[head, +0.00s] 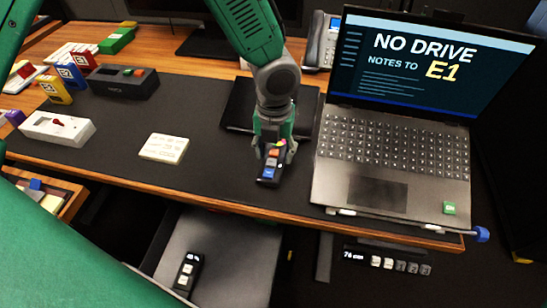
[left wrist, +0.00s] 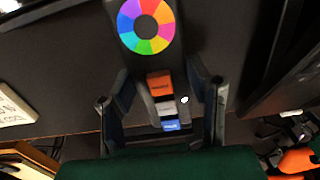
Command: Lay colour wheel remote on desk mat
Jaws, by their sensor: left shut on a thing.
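The colour wheel remote (head: 269,170) is black, with orange, white and blue buttons. In the left wrist view its bright colour ring (left wrist: 146,26) shows at the top, above the buttons. My left gripper (head: 274,153) is shut on the remote, with one finger on each side; the fingers also show in the left wrist view (left wrist: 162,105). The dark desk mat (head: 205,115) covers much of the desk. The remote is over the mat's front part; I cannot tell whether it touches the mat. My right gripper is not in view.
An open laptop (head: 388,160) stands close to the right of my left gripper. A black notebook (head: 238,103) lies just behind. A cream keypad-like block (head: 164,148) and a white device (head: 57,129) lie to the left. The desk's wooden front edge (head: 215,199) is near.

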